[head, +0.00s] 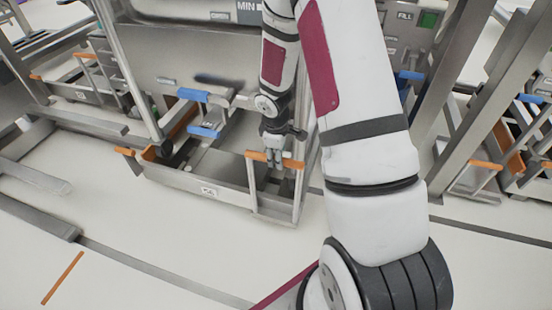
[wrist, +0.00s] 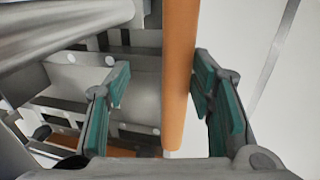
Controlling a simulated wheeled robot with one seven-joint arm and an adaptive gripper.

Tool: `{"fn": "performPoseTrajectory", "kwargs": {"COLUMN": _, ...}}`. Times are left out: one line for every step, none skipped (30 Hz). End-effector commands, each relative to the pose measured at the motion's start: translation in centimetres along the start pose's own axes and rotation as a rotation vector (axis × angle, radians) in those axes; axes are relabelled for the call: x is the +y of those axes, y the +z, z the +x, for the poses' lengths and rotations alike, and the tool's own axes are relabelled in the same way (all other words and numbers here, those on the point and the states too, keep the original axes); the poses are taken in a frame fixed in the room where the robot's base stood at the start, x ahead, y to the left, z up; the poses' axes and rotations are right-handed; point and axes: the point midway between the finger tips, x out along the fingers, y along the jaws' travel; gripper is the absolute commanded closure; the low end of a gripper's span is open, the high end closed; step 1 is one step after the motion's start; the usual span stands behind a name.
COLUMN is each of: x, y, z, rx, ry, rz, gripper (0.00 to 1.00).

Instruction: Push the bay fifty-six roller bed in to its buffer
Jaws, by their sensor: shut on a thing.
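The grey metal roller bed (head: 180,178) stands low in the head view, with a small label plate (head: 209,191) on its front side; its number is too small to read surely. An upright frame at its right end carries an orange bar handle (head: 292,162). My gripper (head: 273,168) reaches down over this handle and is shut on it. In the wrist view, the orange handle (wrist: 180,60) runs between the teal-padded fingers of my gripper (wrist: 160,85), close to the right finger. My arm hides part of the bay to the right.
A grey machine body (head: 190,60) stands above and behind the bed. Blue handles (head: 205,95) stick out there. More metal frames with orange bars (head: 486,165) stand at the right. The pale floor (head: 150,255) in front is open, with grey strips and an orange line (head: 62,278).

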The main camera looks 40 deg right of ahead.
Motion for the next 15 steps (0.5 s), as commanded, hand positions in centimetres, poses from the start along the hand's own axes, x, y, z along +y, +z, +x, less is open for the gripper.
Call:
{"fn": "performPoseTrajectory", "kwargs": {"x": 0.1, "y": 0.0, "z": -0.1, "rx": 0.000, "ry": 0.002, "rz": 0.002, "gripper": 0.57}}
{"fn": "performPoseTrajectory", "kwargs": {"x": 0.1, "y": 0.0, "z": -0.1, "rx": 0.000, "ry": 0.001, "rz": 0.002, "gripper": 0.57}}
{"fn": "performPoseTrajectory", "kwargs": {"x": 0.0, "y": 0.0, "z": 0.0, "rx": 0.000, "ry": 0.000, "rz": 0.002, "gripper": 0.57}}
{"fn": "performPoseTrajectory", "kwargs": {"x": -0.1, "y": 0.0, "z": 0.0, "rx": 0.000, "ry": -0.001, "rz": 0.002, "gripper": 0.57}}
{"fn": "performPoseTrajectory", "kwargs": {"x": -0.1, "y": 0.0, "z": 0.0, "rx": -0.001, "ry": -0.002, "rz": 0.002, "gripper": 0.57}}
{"fn": "performPoseTrajectory", "kwargs": {"x": -0.2, "y": -0.1, "z": 0.0, "rx": -0.001, "ry": -0.003, "rz": 0.001, "gripper": 0.57}}
{"fn": "performPoseTrajectory", "kwargs": {"x": -0.2, "y": -0.1, "z": 0.0, "rx": -0.001, "ry": -0.003, "rz": 0.001, "gripper": 0.57}}
{"fn": "performPoseTrajectory", "kwargs": {"x": -0.2, "y": -0.1, "z": 0.1, "rx": -0.001, "ry": -0.004, "rz": 0.001, "gripper": 0.57}}
{"fn": "performPoseTrajectory", "kwargs": {"x": -0.3, "y": -0.1, "z": 0.0, "rx": -0.001, "ry": -0.004, "rz": 0.001, "gripper": 0.57}}
{"fn": "performPoseTrajectory", "kwargs": {"x": -0.3, "y": -0.1, "z": 0.0, "rx": -0.001, "ry": -0.005, "rz": 0.001, "gripper": 0.57}}
{"fn": "performPoseTrajectory", "kwargs": {"x": -0.3, "y": -0.1, "z": -0.1, "rx": -0.001, "ry": -0.005, "rz": 0.001, "gripper": 0.57}}
{"fn": "performPoseTrajectory", "kwargs": {"x": -0.3, "y": -0.1, "z": -0.4, "rx": -0.001, "ry": -0.005, "rz": 0.001, "gripper": 0.57}}
{"fn": "performPoseTrajectory", "kwargs": {"x": -0.3, "y": -0.1, "z": -0.7, "rx": 0.000, "ry": -0.005, "rz": 0.002, "gripper": 0.57}}
{"fn": "performPoseTrajectory", "kwargs": {"x": -0.3, "y": -0.1, "z": -1.0, "rx": 0.000, "ry": -0.004, "rz": 0.002, "gripper": 0.57}}
{"fn": "performPoseTrajectory", "kwargs": {"x": -0.3, "y": -0.1, "z": -1.5, "rx": 0.001, "ry": -0.004, "rz": 0.003, "gripper": 0.57}}
